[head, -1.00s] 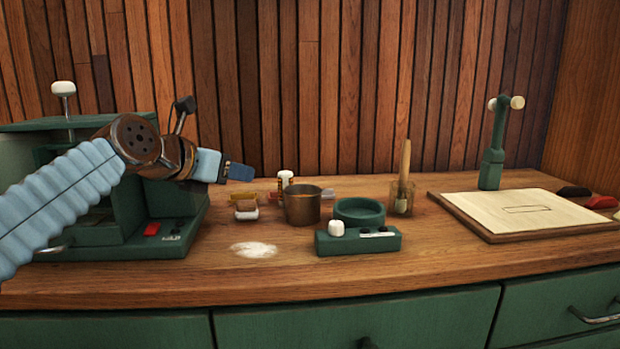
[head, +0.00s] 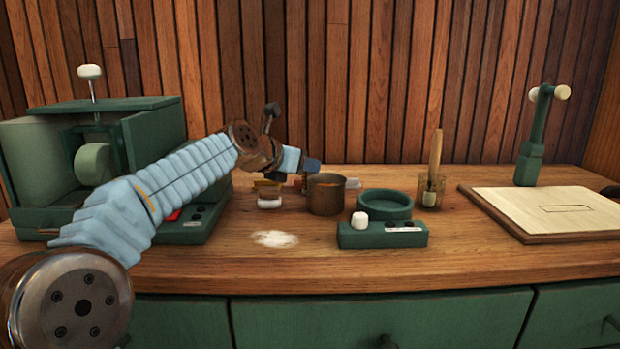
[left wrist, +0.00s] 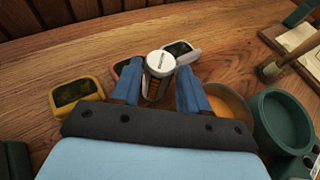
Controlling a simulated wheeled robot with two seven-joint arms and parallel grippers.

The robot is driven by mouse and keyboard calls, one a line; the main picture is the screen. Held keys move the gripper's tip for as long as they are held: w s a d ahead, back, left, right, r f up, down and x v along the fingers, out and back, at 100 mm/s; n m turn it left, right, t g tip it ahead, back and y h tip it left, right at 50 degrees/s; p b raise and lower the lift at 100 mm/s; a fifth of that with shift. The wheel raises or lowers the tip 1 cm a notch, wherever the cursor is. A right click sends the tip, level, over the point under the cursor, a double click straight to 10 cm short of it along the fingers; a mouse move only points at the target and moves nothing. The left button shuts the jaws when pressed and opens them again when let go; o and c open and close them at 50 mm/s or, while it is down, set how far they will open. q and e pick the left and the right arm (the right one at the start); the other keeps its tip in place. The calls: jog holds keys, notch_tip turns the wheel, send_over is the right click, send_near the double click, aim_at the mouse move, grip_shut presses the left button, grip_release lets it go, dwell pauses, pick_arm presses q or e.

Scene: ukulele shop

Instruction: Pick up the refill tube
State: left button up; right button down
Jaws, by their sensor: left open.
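The refill tube (left wrist: 157,76) is a small upright cylinder with a white cap and an orange band. In the left wrist view it stands between the two blue fingers of my left gripper (left wrist: 158,88), which is open. I cannot tell whether either finger touches it. In the head view my left gripper (head: 311,165) is just behind and above the metal pot, and it mostly hides the tube there. My right gripper is not in view.
The copper pot (head: 326,198) stands close beside the tube. Small tins sit around it, one yellow (left wrist: 77,95) and one white (left wrist: 180,52). A green scale (head: 383,235), a glass jar with a brush (head: 431,187) and a board (head: 548,210) lie to the right.

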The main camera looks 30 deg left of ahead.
pick_arm(q)
jog(key=shift+w+f, duration=0.2)
jog(key=shift+w, duration=0.2)
jog(key=shift+c, duration=0.2)
jog(key=c, duration=0.7)
jog(key=shift+r, duration=0.15)
jog(key=shift+c, duration=0.2)
